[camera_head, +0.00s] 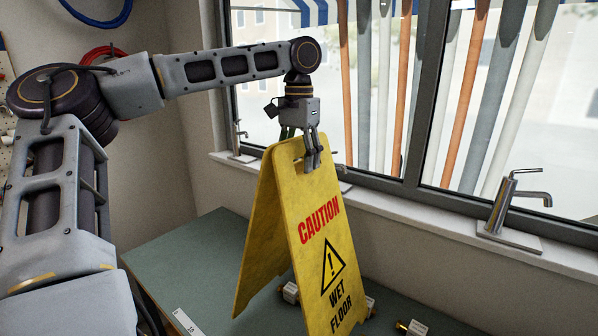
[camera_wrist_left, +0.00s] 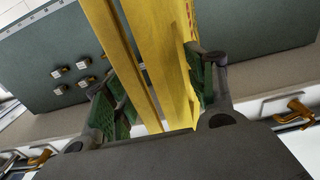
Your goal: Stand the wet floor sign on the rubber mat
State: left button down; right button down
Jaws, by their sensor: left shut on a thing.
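The yellow wet floor sign (camera_head: 318,235) is upright, with its two panels spread apart into an A shape. Red "CAUTION" and black "WET FLOOR" lettering face me. My left gripper (camera_head: 312,160) is shut on the sign's top edge, by the handle. In the left wrist view the sign (camera_wrist_left: 160,50) runs between the green finger pads. The sign is over the grey-green bench surface (camera_head: 185,255). Its front panel's foot is at the lower picture edge, so I cannot tell whether it touches down. No separate rubber mat can be made out. My right gripper is out of view.
Small pale fittings with brass ends lie by the sign, one behind it (camera_head: 290,292) and one at right (camera_head: 411,328). Taps stand on the window sill, one at right (camera_head: 510,205) and one at left (camera_head: 238,145).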

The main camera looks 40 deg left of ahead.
aim_at(299, 170)
pick_arm(q)
jog(key=shift+f, duration=1.65)
jog(key=c, duration=0.5)
grip_release()
jog(key=shift+f, duration=0.1)
notch_tip(299, 170, up, 12)
